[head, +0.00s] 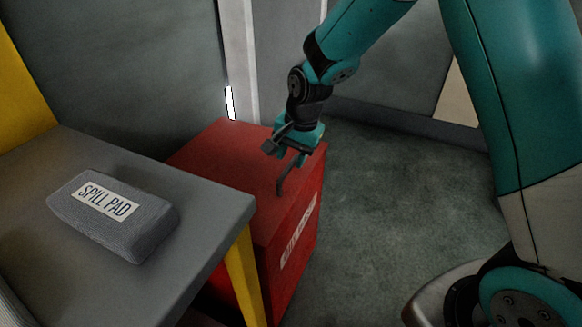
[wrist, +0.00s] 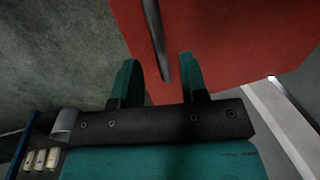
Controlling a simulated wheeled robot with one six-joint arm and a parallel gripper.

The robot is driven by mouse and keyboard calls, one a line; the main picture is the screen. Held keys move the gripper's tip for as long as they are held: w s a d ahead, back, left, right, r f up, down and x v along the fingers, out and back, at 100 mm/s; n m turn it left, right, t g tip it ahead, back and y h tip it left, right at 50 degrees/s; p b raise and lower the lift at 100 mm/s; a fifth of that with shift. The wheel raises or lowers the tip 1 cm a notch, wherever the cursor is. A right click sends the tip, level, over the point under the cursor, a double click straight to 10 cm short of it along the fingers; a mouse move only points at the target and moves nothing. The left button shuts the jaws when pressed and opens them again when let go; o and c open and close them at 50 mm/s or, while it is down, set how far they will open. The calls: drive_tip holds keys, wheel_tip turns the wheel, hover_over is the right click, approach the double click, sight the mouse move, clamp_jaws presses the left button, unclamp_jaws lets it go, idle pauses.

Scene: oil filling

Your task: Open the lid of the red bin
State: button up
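The red bin (head: 290,255) stands on the floor beside the table, with a white label on its front side. Its flat red lid (head: 225,165) looks shut. A dark bar handle (head: 283,184) rises from the lid near its right side. My gripper (head: 291,152) is over the lid at the handle. In the wrist view my gripper (wrist: 158,62) is open, its two teal fingers apart with the dark handle (wrist: 155,35) showing between them. I cannot tell whether either finger touches the handle. The lid's red surface (wrist: 220,40) fills the upper right there.
A grey table (head: 205,215) with yellow legs stands at the left, close to the bin and hiding part of it. A grey spill pad (head: 115,215) lies on it. A wall and pale post (head: 240,60) are behind the bin.

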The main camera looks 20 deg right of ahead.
drive_tip(key=shift+w+a+f, duration=0.1)
drive_tip(key=shift+f, duration=0.55)
drive_tip(key=shift+w+a+f, duration=0.1)
drive_tip(key=shift+f, duration=0.55)
clamp_jaws()
